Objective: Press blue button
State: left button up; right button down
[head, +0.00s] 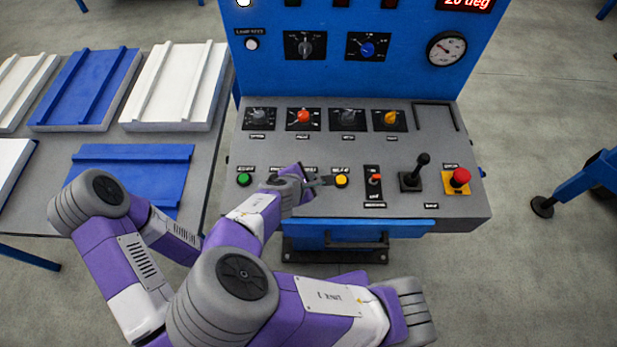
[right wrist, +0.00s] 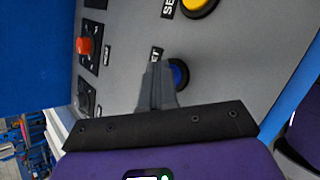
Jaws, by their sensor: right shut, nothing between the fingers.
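The blue button (right wrist: 180,75) shows in the right wrist view as a round blue cap in a dark ring on the grey console, partly covered by my gripper's fingers. In the head view my gripper and wrist hide it. My right gripper (head: 322,183) is over the button row, left of the yellow button (head: 341,181). In the right wrist view its fingers (right wrist: 158,82) are together and empty, overlapping the blue button's left edge. I cannot tell whether they touch it. My left gripper is not in view.
A green button (head: 245,179) is left of my right gripper. An orange-red switch (head: 374,180), a black joystick (head: 416,170) and a red emergency button (head: 459,178) are to its right. Knobs line the console's back row. A table (head: 207,160) with blue and white panels is left.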

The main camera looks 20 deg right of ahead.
jog(key=shift+r+p, duration=0.8)
jog(key=shift+r, duration=0.05)
notch_tip(320, 180, up, 5)
jog(key=p, duration=0.5)
jog(key=shift+f, duration=0.1)
dwell(0.5)
